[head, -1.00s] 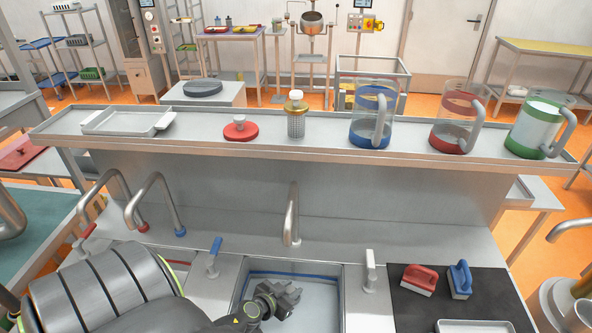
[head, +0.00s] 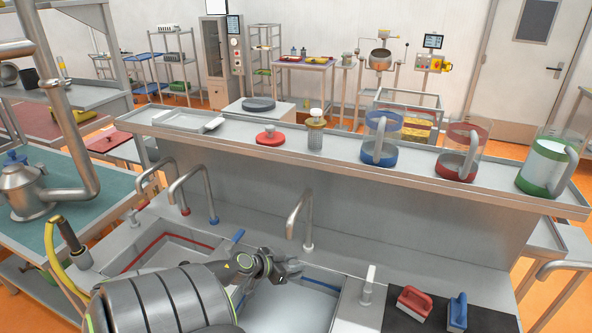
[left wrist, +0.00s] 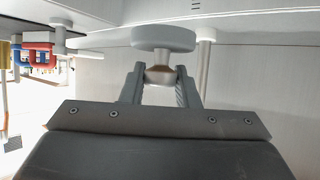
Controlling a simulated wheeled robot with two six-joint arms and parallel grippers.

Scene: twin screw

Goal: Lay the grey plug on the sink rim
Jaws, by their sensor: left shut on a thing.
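My left gripper (head: 285,270) is over the back left part of the blue-lined sink basin (head: 290,306), near the sink rim (head: 332,279). In the left wrist view the left gripper (left wrist: 160,74) is shut on the stem of the grey plug (left wrist: 163,38). The plug's round grey disc shows beyond the fingertips, clear of the jaws. In the head view I cannot make the plug out from the gripper. Whether the plug touches the rim cannot be told. My right gripper is not in view.
A curved tap (head: 300,215) rises just behind the gripper. A white lever (head: 368,285) stands right of the basin, beside red (head: 413,302) and blue (head: 458,310) brushes. A red-lined basin (head: 165,250) lies to the left. The shelf above holds jugs and a red plug (head: 270,137).

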